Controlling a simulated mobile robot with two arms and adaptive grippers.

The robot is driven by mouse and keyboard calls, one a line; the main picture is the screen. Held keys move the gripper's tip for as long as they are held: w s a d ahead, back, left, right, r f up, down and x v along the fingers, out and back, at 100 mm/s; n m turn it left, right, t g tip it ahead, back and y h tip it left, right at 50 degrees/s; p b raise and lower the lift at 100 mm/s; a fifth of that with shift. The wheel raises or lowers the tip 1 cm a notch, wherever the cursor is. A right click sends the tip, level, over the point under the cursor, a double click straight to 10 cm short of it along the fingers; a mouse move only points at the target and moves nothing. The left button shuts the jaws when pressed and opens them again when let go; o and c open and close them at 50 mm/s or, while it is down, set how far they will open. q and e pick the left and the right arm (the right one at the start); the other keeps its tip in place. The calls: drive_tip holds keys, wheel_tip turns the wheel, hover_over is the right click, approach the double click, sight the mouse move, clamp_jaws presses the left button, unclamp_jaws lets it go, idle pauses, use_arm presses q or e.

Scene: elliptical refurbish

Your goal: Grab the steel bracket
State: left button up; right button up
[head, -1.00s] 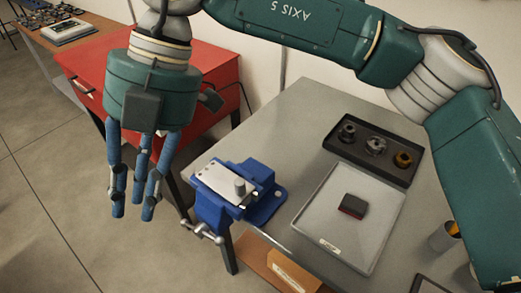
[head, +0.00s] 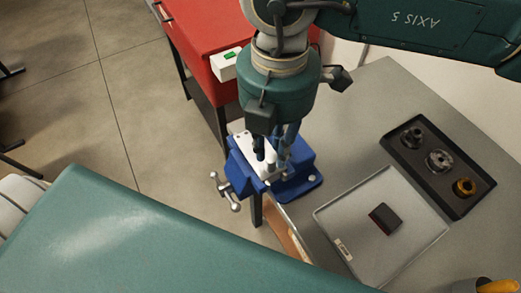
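A pale metal plate with small holes, which looks like the steel bracket (head: 241,139), lies in the blue vise (head: 298,185) at the table's near left corner. A short post (head: 270,159) stands on it. My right gripper (head: 273,158) points down over the plate. Its fingers are apart, on both sides of the post. I cannot tell whether they touch the post or the plate. The fingers and the gripper body hide part of the plate and vise. My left gripper is not in view; my arm covers the lower left.
A black tray (head: 409,160) with several round metal parts lies at the right. A light tray (head: 338,214) holds a dark red-edged block (head: 385,218). A red cabinet (head: 202,40) with a white box (head: 223,66) stands behind. The vise handle (head: 228,190) sticks out left.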

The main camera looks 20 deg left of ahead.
sight(271, 158)
drive_tip(key=shift+s+a+f+p, duration=0.1)
drive_tip(key=shift+f+p, duration=0.4)
drive_tip(key=shift+f, duration=1.4)
clamp_jaws()
drive_tip(key=shift+r, duration=0.2)
